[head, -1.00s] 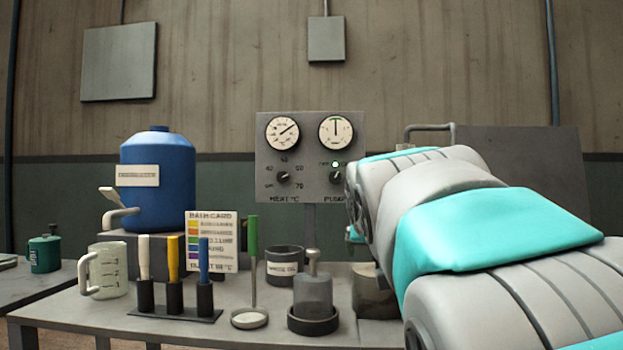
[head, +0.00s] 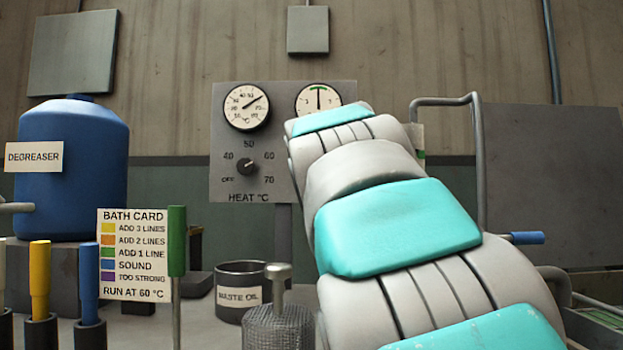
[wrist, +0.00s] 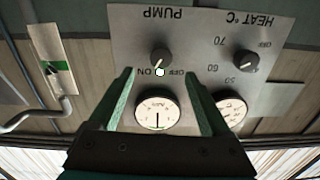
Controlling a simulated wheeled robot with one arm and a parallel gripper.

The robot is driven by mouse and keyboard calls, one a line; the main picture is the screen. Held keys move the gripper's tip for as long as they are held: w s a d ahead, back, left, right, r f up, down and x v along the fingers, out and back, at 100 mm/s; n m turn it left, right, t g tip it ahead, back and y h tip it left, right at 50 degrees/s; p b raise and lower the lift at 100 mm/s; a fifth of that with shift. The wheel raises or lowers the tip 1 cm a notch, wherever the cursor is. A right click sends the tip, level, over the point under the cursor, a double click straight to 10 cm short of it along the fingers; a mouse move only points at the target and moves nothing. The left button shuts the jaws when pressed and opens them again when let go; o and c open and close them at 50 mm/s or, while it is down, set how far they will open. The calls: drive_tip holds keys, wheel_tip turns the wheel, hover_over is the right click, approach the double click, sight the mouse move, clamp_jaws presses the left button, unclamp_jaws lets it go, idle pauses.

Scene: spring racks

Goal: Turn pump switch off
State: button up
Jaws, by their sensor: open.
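The pump switch (wrist: 161,57) is a dark round knob on the grey control panel (wrist: 205,45), seen upside down in the wrist view. Its ON and OFF marks and a small bright lamp (wrist: 160,72) lie beside it; its pointer appears turned toward ON. My gripper (wrist: 158,75) is open and empty, with its two green fingers on either side of the lamp and knob area in the picture. I cannot tell how far they are from the panel. In the head view the panel (head: 225,180) shows, but my arm hides the pump switch and my gripper.
The heat knob (head: 247,166) is left of my arm, below the heat gauge (head: 246,107). The pump gauge (head: 318,100) is partly covered. The bench holds a blue degreaser tank (head: 70,190), a bath card (head: 133,255) and a waste oil pot (head: 240,290). A bent pipe (head: 480,150) stands at right.

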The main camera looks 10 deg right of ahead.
drive_tip(key=w+d, duration=0.1)
drive_tip(key=w, duration=0.7)
drive_tip(key=shift+w+d+r+p, duration=0.15)
drive_tip(key=shift+p, duration=0.25)
drive_tip(key=shift+c, duration=0.4)
clamp_jaws()
